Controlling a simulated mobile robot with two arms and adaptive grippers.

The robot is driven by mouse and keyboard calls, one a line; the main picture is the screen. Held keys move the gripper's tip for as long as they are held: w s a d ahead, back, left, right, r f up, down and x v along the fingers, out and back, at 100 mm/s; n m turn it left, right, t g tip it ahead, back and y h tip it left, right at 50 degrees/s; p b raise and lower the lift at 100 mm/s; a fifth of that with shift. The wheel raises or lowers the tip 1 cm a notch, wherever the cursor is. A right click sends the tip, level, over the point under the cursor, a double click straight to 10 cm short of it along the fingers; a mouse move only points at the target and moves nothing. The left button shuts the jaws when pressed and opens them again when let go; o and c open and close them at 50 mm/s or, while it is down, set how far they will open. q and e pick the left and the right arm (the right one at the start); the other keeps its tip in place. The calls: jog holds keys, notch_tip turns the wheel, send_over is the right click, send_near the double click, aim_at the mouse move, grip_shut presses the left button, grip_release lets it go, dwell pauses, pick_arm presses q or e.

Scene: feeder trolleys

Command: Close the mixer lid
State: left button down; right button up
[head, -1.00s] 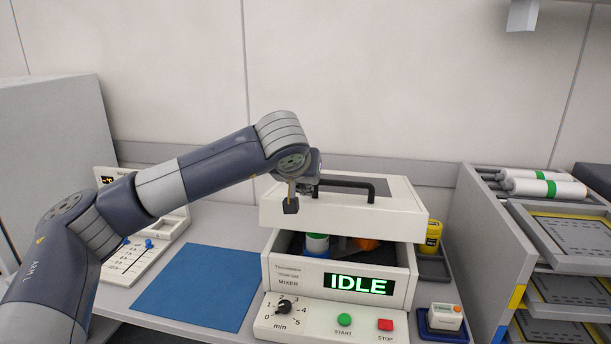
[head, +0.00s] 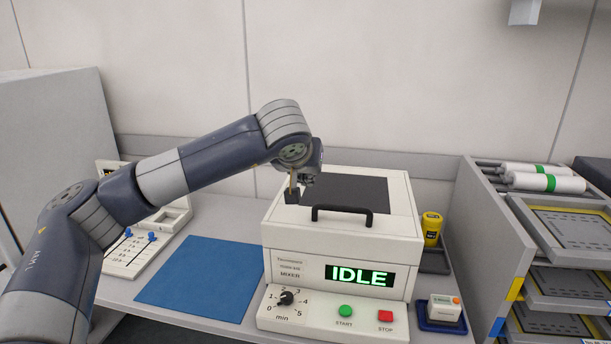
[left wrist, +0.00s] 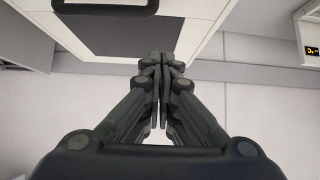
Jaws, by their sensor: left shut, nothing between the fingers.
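The mixer (head: 300,268) stands on the bench with its display reading IDLE. Its white lid (head: 400,200) is down on the body, and I see no gap at the front. The lid has a black handle (head: 342,210) at the front and a dark panel on top. My left gripper (head: 292,196) is shut and empty, over the left part of the lid, left of the handle; I cannot tell whether it touches. The left wrist view shows its fingers (left wrist: 160,58) together, with the lid's dark panel (left wrist: 120,35) beyond them. My right gripper is not in view.
A blue mat (head: 200,278) lies left of the mixer. A yellow container (head: 431,228) and a small white box in a blue tray (head: 443,310) are at its right. A grey rack (head: 490,240) with trays and white rolls stands further right.

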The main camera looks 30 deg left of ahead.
pick_arm(q)
jog(key=s+d+f+b, duration=0.2)
jog(key=s+b, duration=0.1)
jog(key=s, duration=0.6)
jog(key=shift+d, duration=0.25)
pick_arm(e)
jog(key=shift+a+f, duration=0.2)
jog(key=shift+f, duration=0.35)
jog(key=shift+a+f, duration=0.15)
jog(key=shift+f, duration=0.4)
